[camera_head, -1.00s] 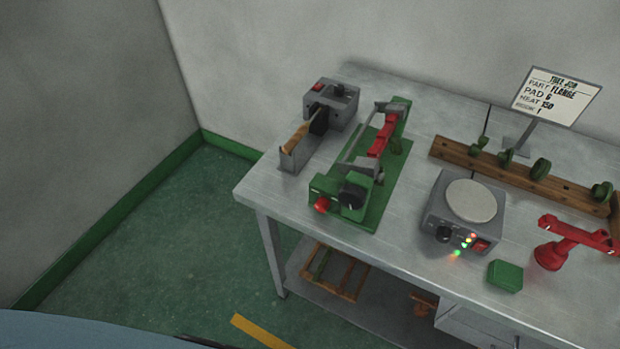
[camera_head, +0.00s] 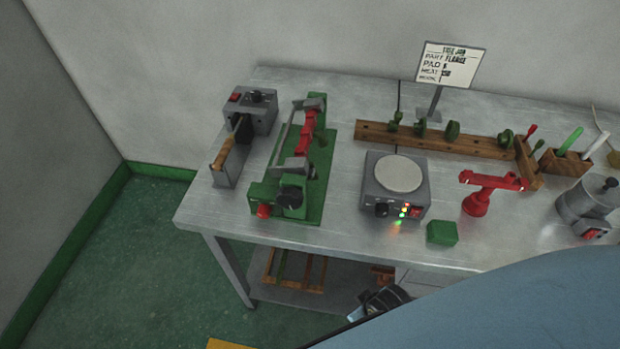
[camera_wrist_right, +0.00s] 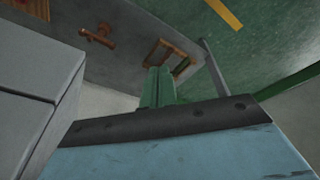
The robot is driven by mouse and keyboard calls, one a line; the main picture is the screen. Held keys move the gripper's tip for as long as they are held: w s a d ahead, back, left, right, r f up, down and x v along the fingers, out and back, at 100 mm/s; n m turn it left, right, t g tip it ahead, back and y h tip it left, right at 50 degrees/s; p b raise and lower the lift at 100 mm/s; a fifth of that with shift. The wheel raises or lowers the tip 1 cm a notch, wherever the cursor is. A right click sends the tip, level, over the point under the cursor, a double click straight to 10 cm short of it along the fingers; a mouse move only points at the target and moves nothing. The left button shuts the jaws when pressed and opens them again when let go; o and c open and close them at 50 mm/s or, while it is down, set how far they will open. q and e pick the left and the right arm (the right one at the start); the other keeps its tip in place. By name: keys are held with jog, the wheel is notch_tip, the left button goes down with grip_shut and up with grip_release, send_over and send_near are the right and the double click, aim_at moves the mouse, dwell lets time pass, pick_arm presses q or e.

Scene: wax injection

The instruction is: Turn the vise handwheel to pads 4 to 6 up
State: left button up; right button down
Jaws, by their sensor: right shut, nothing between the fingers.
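A green fixture that looks like the vise (camera_head: 318,190) stands on the left part of the bench in the head view. It carries red pads (camera_head: 307,134) along a bar, and a black round handwheel (camera_head: 290,198) at its front end. The pad numbers are too small to read. My right gripper shows in the right wrist view (camera_wrist_right: 158,86), its green fingers together and empty, low beside the bench and apart from the handwheel. My left gripper is not in view.
A grey box with a trough (camera_head: 229,163) stands left of the vise. A hotplate (camera_head: 394,190), a green block (camera_head: 442,233) and a red stand (camera_head: 477,203) are to the right. A sign (camera_head: 448,65) stands behind. The bench's front edge (camera_head: 330,245) lies before the vise.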

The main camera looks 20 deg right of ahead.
notch_tip(320, 180, up, 18)
jog(key=w+t+p, duration=0.1)
jog(key=w, duration=0.1)
jog(key=w+d+r+n+t, duration=0.1)
jog(key=w+d, duration=0.1)
jog(key=w+d+r+n+t+h, duration=0.1)
jog(key=w+d+r+t, duration=0.1)
jog(key=w, duration=0.1)
jog(key=w+d+r+t+h, duration=0.1)
jog(key=w+d+t, duration=0.1)
jog(key=shift+w+d+r+n, duration=0.35)
jog(key=shift+d+n, duration=0.05)
jog(key=w+r+n+t, duration=0.1)
jog(key=w+d+r+n+t, duration=0.1)
jog(key=w+n, duration=0.1)
jog(key=w+r+n+t, duration=0.1)
jog(key=r+t, duration=0.1)
jog(key=shift+w+d, duration=0.25)
jog(key=shift+d, duration=0.15)
jog(key=w+a+n+y, duration=0.3)
jog(key=a+n+y, duration=0.1)
jog(key=n, duration=0.2)
jog(key=w+a+f+n+g+y+p, duration=0.1)
jog(key=w+a+n+y, duration=0.2)
jog(key=a+n+y, duration=0.1)
jog(key=w+a+f+n+y+p, duration=0.1)
jog(key=w+a+n+y, duration=0.3)
jog(key=n, duration=0.3)
jog(key=shift+a+n, duration=0.3)
jog(key=shift+s, duration=0.1)
